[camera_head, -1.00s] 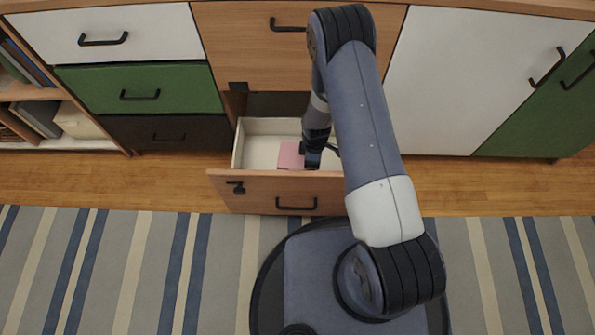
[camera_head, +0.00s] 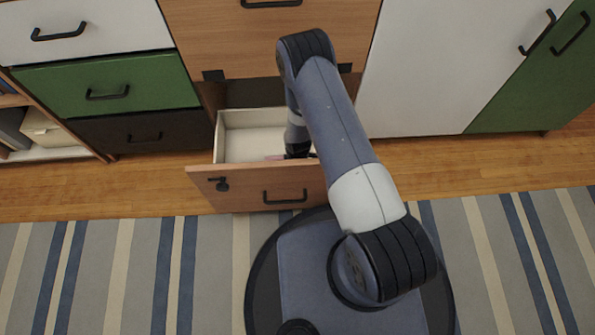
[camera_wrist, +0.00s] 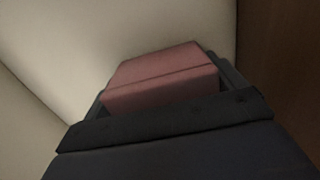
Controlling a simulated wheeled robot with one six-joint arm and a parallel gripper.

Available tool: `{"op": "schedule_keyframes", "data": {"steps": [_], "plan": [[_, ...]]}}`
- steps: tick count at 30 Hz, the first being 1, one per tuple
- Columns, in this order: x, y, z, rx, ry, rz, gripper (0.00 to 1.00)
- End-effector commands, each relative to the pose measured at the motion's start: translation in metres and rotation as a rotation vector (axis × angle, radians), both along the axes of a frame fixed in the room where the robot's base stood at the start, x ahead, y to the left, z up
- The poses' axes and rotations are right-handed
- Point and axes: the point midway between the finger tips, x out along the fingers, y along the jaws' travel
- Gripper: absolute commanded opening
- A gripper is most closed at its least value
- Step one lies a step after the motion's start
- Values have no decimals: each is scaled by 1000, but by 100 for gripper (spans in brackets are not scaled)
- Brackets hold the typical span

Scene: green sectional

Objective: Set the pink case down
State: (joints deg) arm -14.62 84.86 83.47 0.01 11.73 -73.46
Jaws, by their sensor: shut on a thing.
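The pink case (camera_wrist: 160,78) is between the fingers of my gripper (camera_wrist: 172,92) in the wrist view, tilted in the picture. My gripper is shut on it. In the head view only a small pink edge of the case (camera_head: 275,157) shows beside my gripper (camera_head: 297,155); my arm and the drawer front hide the rest. My gripper and the case are inside the open drawer (camera_head: 236,117), near its front. I cannot tell whether the case touches the drawer's bottom.
The drawer's wooden front (camera_head: 235,187) has a dark handle and a lock. Bare drawer floor (camera_head: 245,145) shows to the left of my gripper. A shelf with boxes (camera_head: 40,130) stands at the far left. A striped rug (camera_head: 100,270) covers the floor in front.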

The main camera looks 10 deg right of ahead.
Motion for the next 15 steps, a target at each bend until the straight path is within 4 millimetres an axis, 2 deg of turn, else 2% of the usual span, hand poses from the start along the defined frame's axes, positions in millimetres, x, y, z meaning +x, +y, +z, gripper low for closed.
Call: {"op": "schedule_keyframes", "data": {"steps": [11,12,15], "plan": [[1,0,-7,1,-2,0,62],[1,0,-7,0,-2,0,92],[1,0,-6,0,-1,0,100]]}}
